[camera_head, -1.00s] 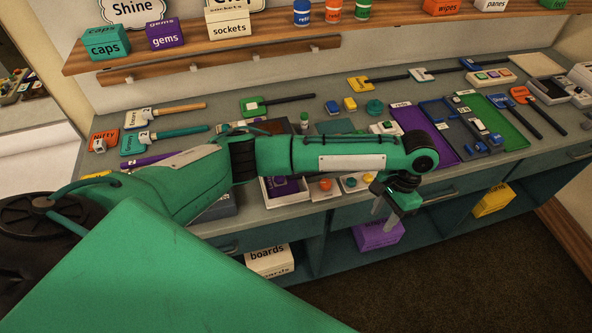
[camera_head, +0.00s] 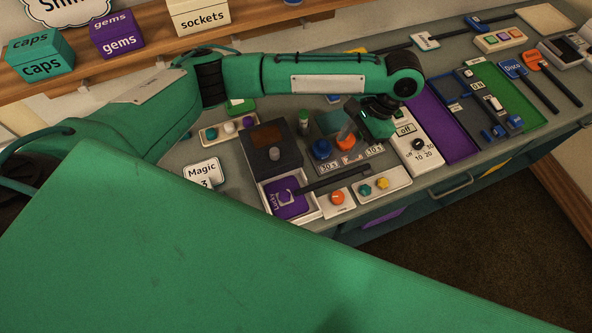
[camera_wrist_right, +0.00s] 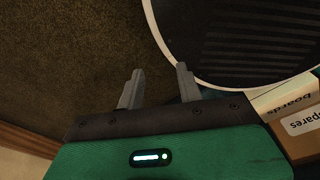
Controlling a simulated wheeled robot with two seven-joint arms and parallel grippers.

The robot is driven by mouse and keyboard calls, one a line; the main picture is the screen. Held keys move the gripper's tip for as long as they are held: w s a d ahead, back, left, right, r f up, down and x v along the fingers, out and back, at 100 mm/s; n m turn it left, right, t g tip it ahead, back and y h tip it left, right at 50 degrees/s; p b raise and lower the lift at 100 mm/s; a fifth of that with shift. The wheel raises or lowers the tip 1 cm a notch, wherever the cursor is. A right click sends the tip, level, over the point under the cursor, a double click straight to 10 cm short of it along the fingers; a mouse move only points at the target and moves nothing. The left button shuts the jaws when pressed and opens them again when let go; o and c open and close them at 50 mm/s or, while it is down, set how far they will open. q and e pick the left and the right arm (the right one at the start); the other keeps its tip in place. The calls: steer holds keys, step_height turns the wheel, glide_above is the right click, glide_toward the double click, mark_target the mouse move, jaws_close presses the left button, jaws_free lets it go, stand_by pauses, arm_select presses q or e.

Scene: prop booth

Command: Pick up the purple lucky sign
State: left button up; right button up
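The purple lucky sign (camera_head: 290,207) lies face up in a white open drawer (camera_head: 308,213) below a dark box, on the near part of the counter. Its dark handle (camera_head: 340,176) reaches right and a little up, over the drawer edge. My left gripper (camera_head: 347,138) hangs above the counter, up and right of the sign, near the handle's far end and apart from it. It looks open and empty, though its fingers are small and partly overlap the things behind. My right gripper (camera_wrist_right: 158,82) is open and empty over the dark floor in the right wrist view.
An orange-knob plate (camera_head: 338,203) and a white tray with coloured knobs (camera_head: 398,184) lie beside the drawer. A white dial panel (camera_head: 418,158) is right of my left gripper. The Magic card (camera_head: 202,172) stands left. My green arm hides part of the counter.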

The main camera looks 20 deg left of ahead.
mark_target(323, 182)
arm_select(q)
steer(key=x, duration=0.3)
steer(key=s+x, duration=0.1)
steer(key=shift+d+f, duration=0.2)
steer(key=shift+d, duration=0.05)
steer(key=x, duration=0.2)
steer(key=shift+a+f, duration=0.25)
steer(key=shift+f, duration=0.05)
steer(key=shift+s+f+p, duration=0.2)
steer(key=shift+f+p, duration=0.15)
steer(key=shift+f, duration=0.2)
steer(key=p+x, duration=0.2)
steer(key=x, duration=0.2)
steer(key=shift+s+a+f, duration=0.1)
steer(key=shift+s+a, duration=0.1)
steer(key=shift+f, duration=0.25)
jaws_close()
arm_select(e)
steer(key=shift+s+d+r, duration=0.95)
steer(key=shift+s+r, duration=0.2)
steer(key=shift+r, duration=0.1)
